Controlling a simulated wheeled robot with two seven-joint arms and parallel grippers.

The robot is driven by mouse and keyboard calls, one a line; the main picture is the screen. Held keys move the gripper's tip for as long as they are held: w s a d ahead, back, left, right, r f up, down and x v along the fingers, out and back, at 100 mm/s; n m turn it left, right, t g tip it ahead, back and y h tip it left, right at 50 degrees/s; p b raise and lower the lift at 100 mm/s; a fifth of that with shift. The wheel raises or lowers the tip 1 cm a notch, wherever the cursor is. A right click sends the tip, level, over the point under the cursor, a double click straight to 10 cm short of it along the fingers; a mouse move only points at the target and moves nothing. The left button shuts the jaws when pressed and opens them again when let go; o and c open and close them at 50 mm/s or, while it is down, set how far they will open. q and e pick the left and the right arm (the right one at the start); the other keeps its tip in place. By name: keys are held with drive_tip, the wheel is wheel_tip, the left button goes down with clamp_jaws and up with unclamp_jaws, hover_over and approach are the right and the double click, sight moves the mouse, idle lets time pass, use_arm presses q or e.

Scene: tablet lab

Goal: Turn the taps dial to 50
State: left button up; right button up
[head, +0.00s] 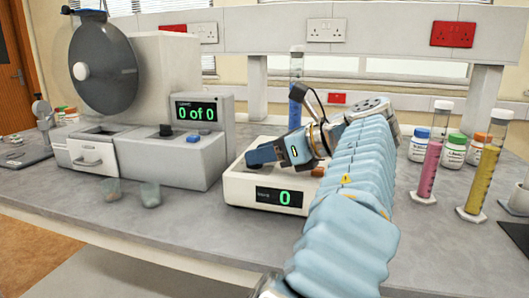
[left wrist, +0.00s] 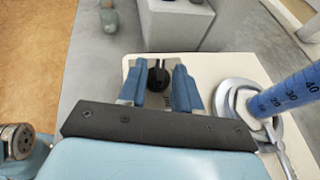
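The tapping machine (head: 240,188) is a low white box on the bench, and its green display (head: 279,197) reads 0. Its black dial (left wrist: 158,76) shows in the left wrist view, on the white top near the box's edge. My left gripper (head: 256,156) is over that top. In the left wrist view its two blue fingers (left wrist: 159,88) stand apart, one on each side of the dial; I see no clear contact. The fingers hide the dial in the head view. A measuring cylinder with blue contents (left wrist: 288,94) stands on the machine's round metal holder. My right gripper is not in view.
A larger grey machine (head: 190,155) with a "0 of 0" display stands to the left. Two small cups (head: 150,195) stand before it. Pink (head: 429,165) and yellow (head: 481,175) cylinders and several bottles stand right.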

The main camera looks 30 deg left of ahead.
sight(246, 170)
use_arm(q)
drive_tip(key=shift+m+t, duration=0.3)
drive_tip(key=shift+t, duration=0.1)
drive_tip(key=m+t, duration=0.2)
drive_tip(key=s+m+t+h, duration=0.1)
drive_tip(key=m+t, duration=0.1)
drive_tip(key=shift+t, duration=0.4)
drive_tip(key=m+t+h, duration=0.1)
drive_tip(key=m, duration=0.1)
drive_tip(key=m+t+h, duration=0.3)
drive_tip(key=t, duration=0.1)
drive_tip(key=shift+s+a+m, duration=0.35)
drive_tip(key=shift+s+m, duration=0.05)
drive_tip(key=m+t+h, duration=0.1)
drive_tip(key=m+h, duration=0.1)
drive_tip(key=m+t+h, duration=0.1)
drive_tip(key=m+h, duration=0.1)
drive_tip(key=shift+s+a+h, duration=0.2)
drive_tip(key=shift+a+h, duration=0.2)
drive_tip(key=m+h, duration=0.3)
drive_tip(key=shift+a+t+h, duration=0.3)
drive_tip(key=shift+t, duration=0.1)
drive_tip(key=shift+a+m+h, duration=0.25)
drive_tip(key=shift+m+h, duration=0.95)
drive_tip(key=shift+a, duration=0.1)
